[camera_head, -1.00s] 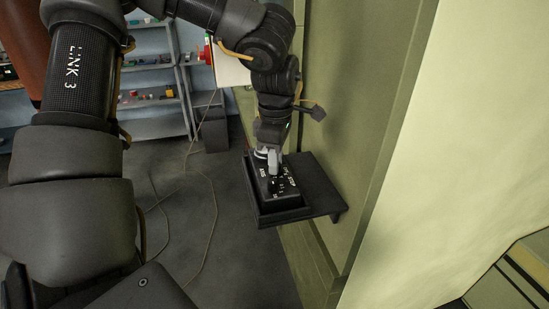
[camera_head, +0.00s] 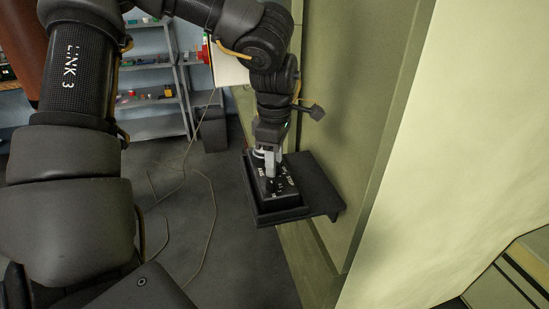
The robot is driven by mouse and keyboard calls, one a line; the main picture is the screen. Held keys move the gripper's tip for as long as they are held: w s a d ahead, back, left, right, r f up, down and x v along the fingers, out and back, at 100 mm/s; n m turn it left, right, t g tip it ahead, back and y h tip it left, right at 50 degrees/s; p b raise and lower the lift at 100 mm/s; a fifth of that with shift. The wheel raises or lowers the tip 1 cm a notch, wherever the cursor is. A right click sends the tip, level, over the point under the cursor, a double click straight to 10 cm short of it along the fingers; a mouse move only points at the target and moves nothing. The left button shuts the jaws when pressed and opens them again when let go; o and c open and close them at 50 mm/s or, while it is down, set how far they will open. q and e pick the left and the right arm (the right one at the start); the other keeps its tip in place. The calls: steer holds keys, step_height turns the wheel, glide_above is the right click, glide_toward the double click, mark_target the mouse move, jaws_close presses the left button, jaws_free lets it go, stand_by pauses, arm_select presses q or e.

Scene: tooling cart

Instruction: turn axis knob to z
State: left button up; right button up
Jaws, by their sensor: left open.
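A black control box (camera_head: 284,199) with white markings on its top sits in a dark tray (camera_head: 262,216) on a black wall shelf. The axis knob is too small and too covered by my gripper to make out its setting. My left gripper (camera_head: 270,172) points down over the top of the box, at its far part. Its grey fingers are apart and look close to the panel. I cannot tell whether they touch the knob. My right gripper is not in view.
The black shelf (camera_head: 322,195) sticks out from a green wall panel (camera_head: 345,110), with bare room on its right part. A grey shelving unit (camera_head: 150,95) with small items stands at the back left. Cables (camera_head: 212,215) lie on the dark floor.

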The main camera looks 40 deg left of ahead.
arm_select(q)
step_height(320, 180, up, 11)
steer(key=shift+f+p, duration=0.15)
steer(key=shift+p, duration=0.3)
stand_by(0.4)
